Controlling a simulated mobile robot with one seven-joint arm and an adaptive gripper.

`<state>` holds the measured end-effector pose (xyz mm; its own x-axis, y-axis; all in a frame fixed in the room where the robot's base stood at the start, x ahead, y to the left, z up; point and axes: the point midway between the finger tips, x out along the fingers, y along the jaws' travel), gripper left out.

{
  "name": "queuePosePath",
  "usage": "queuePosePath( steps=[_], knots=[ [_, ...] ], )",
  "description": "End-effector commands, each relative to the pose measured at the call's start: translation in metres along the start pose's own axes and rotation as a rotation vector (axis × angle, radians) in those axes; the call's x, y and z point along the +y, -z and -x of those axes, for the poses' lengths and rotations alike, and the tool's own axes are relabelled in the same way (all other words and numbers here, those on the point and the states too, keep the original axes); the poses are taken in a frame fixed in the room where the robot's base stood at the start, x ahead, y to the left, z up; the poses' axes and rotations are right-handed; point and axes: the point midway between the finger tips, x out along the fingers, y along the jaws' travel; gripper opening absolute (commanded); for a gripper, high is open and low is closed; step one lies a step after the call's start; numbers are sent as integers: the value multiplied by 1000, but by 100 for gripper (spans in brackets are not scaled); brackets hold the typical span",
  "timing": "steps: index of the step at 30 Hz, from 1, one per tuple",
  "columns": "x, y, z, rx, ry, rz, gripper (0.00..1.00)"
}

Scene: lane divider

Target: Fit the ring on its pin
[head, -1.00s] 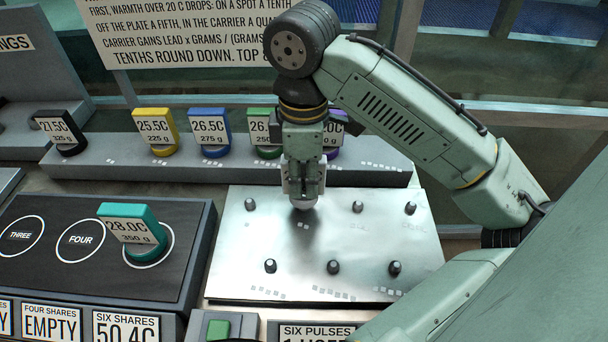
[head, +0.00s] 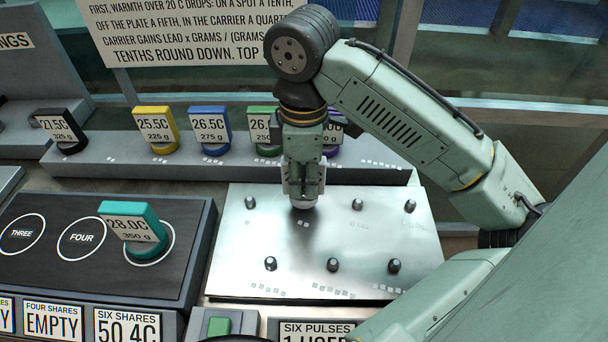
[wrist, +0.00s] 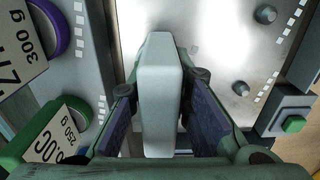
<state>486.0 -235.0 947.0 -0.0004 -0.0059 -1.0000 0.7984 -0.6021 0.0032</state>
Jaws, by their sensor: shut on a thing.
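My gripper (head: 304,186) points down over the back row of the metal plate (head: 290,232). It is shut on a white piece (wrist: 161,95), which shows as a pale block between the two fingers in the wrist view. The gripper is between a back-left pin (head: 250,203) and another back-row pin (head: 358,205). Whether a pin is under or inside the white piece is hidden. Several dark pins stand bare, including a front-middle one (head: 333,265).
A teal tagged piece (head: 133,225) sits on the black panel (head: 60,206) at left. Yellow (head: 157,130), blue (head: 210,131), green and purple tagged pieces stand on the grey rack behind the plate. A green button (head: 218,326) is at the front.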

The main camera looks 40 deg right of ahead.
Motion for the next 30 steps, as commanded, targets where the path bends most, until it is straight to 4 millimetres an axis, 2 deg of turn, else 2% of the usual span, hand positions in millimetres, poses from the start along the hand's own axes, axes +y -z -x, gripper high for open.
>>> queuePosePath(
  steps=[24, 25, 30],
  knots=[
    [0, 0, -21, 0, 0, 0, 0],
    [0, 0, -21, 0, -1, 0, 19],
    [0, 0, -20, 0, 0, 0, 30]
  ],
)
